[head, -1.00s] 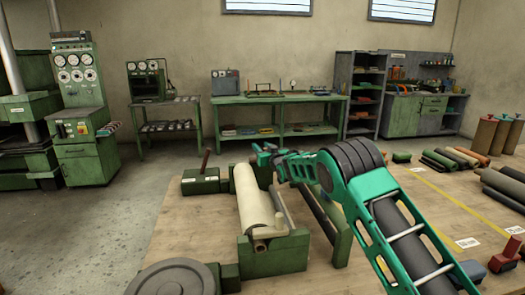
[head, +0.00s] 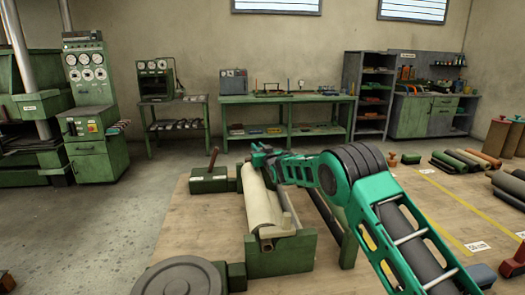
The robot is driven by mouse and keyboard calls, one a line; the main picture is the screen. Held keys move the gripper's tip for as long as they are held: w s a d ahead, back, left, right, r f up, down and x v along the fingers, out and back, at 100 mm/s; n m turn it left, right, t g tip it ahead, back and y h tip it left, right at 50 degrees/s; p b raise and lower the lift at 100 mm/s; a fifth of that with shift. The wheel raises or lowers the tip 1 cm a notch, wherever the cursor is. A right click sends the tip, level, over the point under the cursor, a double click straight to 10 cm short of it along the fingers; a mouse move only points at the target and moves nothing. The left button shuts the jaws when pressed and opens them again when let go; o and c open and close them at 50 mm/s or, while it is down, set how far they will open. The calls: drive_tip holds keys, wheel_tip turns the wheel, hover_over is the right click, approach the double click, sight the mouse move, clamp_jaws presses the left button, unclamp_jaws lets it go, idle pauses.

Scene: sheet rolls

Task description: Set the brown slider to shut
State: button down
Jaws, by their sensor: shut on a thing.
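My gripper (head: 262,155) is at the far end of the green roll stand (head: 281,258), close to the far end of its cream roll (head: 263,207). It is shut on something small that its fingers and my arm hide. I cannot make out a brown slider apart from the gripper. A brown handle (head: 213,159) stands tilted on a low green block (head: 207,181), left of the gripper and apart from it.
A grey round disc (head: 180,279) lies at the near left of the wooden table (head: 173,230). Green and dark rolls (head: 460,160) lie at the right, with a red block (head: 514,262) near the right edge. A green bench (head: 270,100) stands by the wall.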

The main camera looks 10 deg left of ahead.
drive_tip(key=shift+s+a, duration=0.1)
drive_tip(key=shift+a, duration=0.15)
drive_tip(key=c, duration=1.6)
unclamp_jaws()
drive_tip(key=shift+c, duration=0.2)
drive_tip(key=shift+d, duration=0.1)
drive_tip(key=v, duration=1)
drive_tip(key=shift+s, duration=0.25)
drive_tip(key=shift+d, duration=0.1)
